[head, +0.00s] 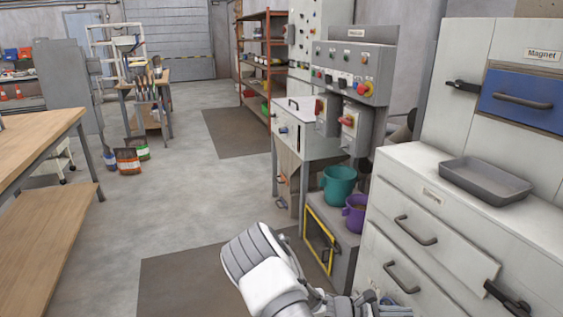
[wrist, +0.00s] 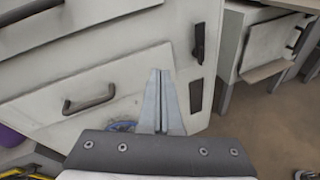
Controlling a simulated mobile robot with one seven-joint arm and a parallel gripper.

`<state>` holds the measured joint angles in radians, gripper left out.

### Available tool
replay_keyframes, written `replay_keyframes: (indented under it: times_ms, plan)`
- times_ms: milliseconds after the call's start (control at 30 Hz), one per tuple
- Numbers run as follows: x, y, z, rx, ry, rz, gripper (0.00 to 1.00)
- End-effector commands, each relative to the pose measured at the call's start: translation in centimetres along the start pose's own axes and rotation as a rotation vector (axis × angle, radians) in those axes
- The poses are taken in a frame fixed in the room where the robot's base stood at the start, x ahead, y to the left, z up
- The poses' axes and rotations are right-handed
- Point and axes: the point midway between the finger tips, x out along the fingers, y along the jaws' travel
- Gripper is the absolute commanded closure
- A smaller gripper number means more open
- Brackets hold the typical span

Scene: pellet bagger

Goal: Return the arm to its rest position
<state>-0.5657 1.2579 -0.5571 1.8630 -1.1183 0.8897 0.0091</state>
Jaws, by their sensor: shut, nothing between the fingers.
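My arm (head: 265,270) reaches in from the bottom of the head view, bent low in front of the white drawer cabinet (head: 395,185). In the wrist view my gripper (wrist: 160,75) is shut and empty, its two grey fingers together. The fingers stand in front of a white panel with a dark bar handle (wrist: 88,98) to their left and a black latch (wrist: 199,45) to their right. I cannot tell whether the fingertips touch the panel. In the head view the fingers are not clearly seen.
A grey tray (head: 485,182) sits on the cabinet top. A teal bucket (head: 339,184) and a purple bucket (head: 355,212) stand beside the cabinet. A control panel machine (head: 345,75) stands behind them. A wooden workbench (head: 35,150) is at left. The floor (head: 190,190) between is clear.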

Motion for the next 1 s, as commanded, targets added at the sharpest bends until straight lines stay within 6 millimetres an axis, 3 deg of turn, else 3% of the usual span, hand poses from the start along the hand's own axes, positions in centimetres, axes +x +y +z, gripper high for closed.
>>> replay_keyframes:
  times_ms: [500,1000]
  plan:
    - [-6.4,-2.2,8.6,0.479,0.31,-0.431,1.0]
    - [-13.9,-4.0,17.8,0.877,0.631,-0.733,1.0]
